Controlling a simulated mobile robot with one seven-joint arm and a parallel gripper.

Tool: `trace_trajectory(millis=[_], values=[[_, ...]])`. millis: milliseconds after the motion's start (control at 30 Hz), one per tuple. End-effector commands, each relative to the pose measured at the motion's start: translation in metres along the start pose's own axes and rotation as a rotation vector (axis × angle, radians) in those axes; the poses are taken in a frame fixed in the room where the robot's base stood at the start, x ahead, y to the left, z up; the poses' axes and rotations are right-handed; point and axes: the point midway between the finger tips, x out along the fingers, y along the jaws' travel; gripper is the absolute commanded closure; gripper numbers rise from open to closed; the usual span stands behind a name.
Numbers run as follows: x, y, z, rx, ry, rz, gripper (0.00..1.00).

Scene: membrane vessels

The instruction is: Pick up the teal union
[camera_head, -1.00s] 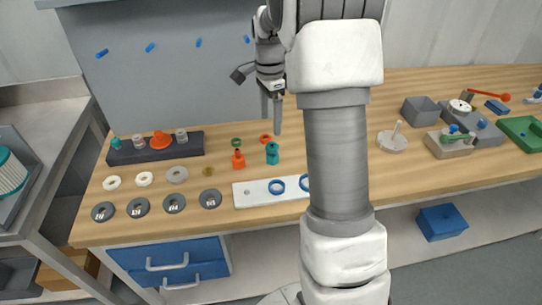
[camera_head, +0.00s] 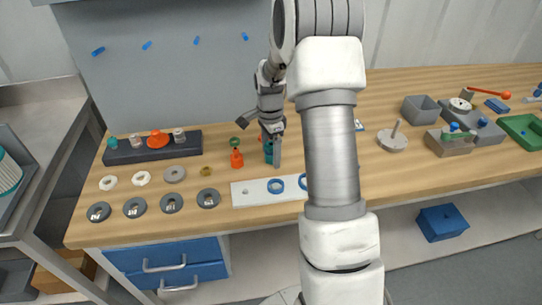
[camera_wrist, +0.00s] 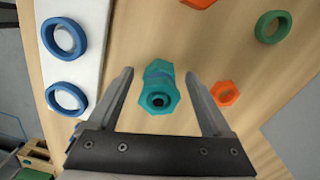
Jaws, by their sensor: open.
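The teal union (camera_wrist: 158,88) stands on the wooden bench top, seen from above in the wrist view. It has a hexagonal teal body with a dark opening. My gripper (camera_wrist: 160,80) is open, with one finger on each side of the union and a visible gap to both. In the head view my gripper (camera_head: 273,158) is low over the bench, and its fingers partly hide the teal union (camera_head: 268,149).
An orange fitting (camera_head: 237,159) stands just left of the union. A white plate (camera_head: 250,195) with blue rings is in front. A dark rack (camera_head: 125,154) stands at the back left.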

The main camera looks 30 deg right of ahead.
Motion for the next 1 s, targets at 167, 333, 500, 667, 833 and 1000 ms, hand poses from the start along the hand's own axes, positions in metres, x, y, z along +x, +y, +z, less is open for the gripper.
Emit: trace_trajectory(millis=[167, 333, 500, 667, 833, 1000], values=[[0.0004, -0.0002, -0.0002, 0.001, 0.0, -0.001, 0.17], [0.0002, -0.0002, -0.0002, 0.001, 0.0, -0.001, 0.44], [0.0001, -0.0002, -0.0002, 0.001, 0.0, -0.001, 0.74], [0.0, -0.0002, -0.0002, 0.001, 0.0, -0.001, 1.0], [-0.0003, -0.0003, -0.0002, 0.001, 0.0, -0.002, 1.0], [-0.0029, -0.0004, -0.0002, 0.001, 0.001, -0.002, 1.0]])
